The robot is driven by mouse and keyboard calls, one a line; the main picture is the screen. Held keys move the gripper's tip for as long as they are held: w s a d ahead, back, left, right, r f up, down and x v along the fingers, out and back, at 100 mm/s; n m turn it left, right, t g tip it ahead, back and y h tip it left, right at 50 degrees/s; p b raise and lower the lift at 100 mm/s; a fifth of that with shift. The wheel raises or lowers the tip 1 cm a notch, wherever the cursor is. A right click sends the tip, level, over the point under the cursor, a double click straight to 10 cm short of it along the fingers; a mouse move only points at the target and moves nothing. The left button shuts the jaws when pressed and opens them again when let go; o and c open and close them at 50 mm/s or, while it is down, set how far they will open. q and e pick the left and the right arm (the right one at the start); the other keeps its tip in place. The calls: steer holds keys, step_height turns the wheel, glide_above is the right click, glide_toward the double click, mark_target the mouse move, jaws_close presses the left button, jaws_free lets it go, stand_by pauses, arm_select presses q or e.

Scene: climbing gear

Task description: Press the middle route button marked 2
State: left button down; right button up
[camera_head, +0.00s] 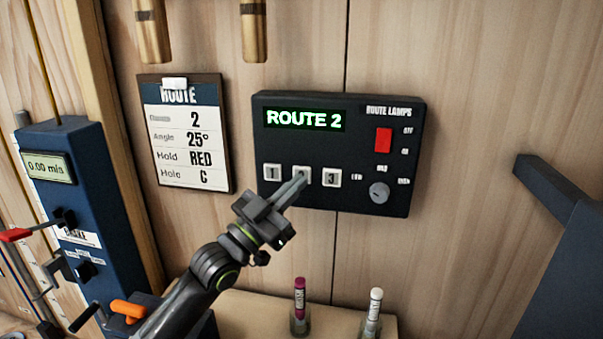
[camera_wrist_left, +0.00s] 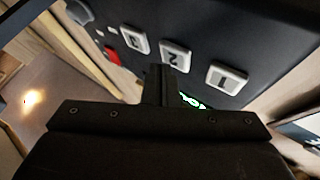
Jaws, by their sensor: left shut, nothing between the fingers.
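The black control panel (camera_head: 350,150) is on the wooden wall, with a green display (camera_head: 304,119) reading "ROUTE 2". A row of three pale buttons runs below it: button 1 (camera_head: 272,172), the middle button 2 (camera_head: 301,173) and button 3 (camera_head: 332,177). My left gripper (camera_head: 301,179) is shut and empty, its fingertips over the lower part of button 2. I cannot tell whether they touch it. In the left wrist view, button 2 (camera_wrist_left: 175,55) shows just beyond the fingers (camera_wrist_left: 161,70), between button 3 (camera_wrist_left: 134,40) and button 1 (camera_wrist_left: 228,77). My right gripper is not in view.
The panel also has a red switch (camera_head: 383,140) and a grey knob (camera_head: 379,192). A route card (camera_head: 186,135) hangs to its left. A blue box with levers (camera_head: 85,200) stands at the left. Two small tubes (camera_head: 299,308) (camera_head: 374,312) stand on a ledge below.

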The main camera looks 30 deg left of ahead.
arm_select(q)
steer(key=shift+s+d, duration=0.1)
steer(key=shift+s, duration=0.2)
steer(key=s+p, duration=0.1)
steer(key=s, duration=0.1)
steer(key=s+d+p, duration=0.1)
steer(key=s, duration=0.1)
steer(key=shift+s+d, duration=0.1)
steer(key=shift+s, duration=0.3)
stand_by(0.8)
